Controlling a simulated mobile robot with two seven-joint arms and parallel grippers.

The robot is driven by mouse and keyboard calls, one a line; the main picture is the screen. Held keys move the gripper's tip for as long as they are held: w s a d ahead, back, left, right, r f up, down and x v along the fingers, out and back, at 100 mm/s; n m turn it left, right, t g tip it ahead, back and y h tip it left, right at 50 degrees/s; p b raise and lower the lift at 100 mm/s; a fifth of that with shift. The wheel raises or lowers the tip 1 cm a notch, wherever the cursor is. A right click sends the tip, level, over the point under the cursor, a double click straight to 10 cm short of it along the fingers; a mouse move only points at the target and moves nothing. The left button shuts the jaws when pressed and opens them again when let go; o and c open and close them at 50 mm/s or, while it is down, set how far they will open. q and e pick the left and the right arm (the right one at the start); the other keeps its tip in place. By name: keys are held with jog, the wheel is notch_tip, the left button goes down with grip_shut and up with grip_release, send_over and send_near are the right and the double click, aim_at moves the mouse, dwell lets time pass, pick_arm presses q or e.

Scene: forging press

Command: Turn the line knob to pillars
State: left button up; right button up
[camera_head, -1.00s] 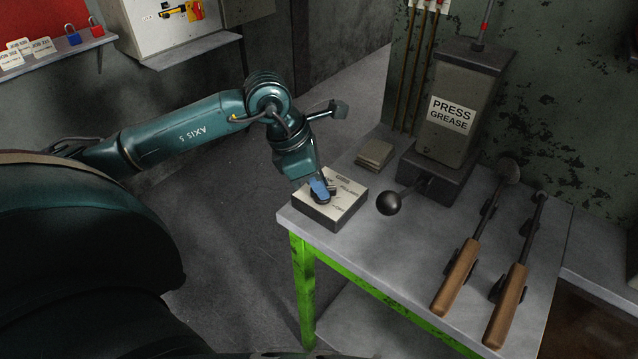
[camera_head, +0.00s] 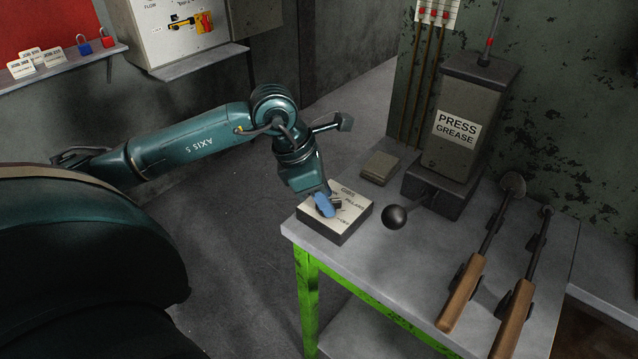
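The line knob is a small dark knob (camera_head: 337,203) on the pale label plate of a low box (camera_head: 343,226) at the table's near left corner. The plate carries printed words; "PILLARS" reads on its right side and another word at the lower edge. My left gripper (camera_head: 326,206), with a blue fingertip, reaches down over the plate at the knob. The finger covers part of the knob, so its pointing direction is hard to tell. Whether the fingers are closed on the knob does not show. My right gripper is not in the picture.
The grey table (camera_head: 400,270) on green legs also holds a grease unit (camera_head: 460,125) with a black ball lever (camera_head: 394,217) close right of the box, a stack of pads (camera_head: 379,168) and two wooden-handled tools (camera_head: 462,293). Free floor lies left of the table.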

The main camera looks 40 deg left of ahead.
pick_arm(q)
jog(key=v, duration=1.3)
jog(key=shift+b, duration=0.3)
jog(key=shift+s, duration=0.15)
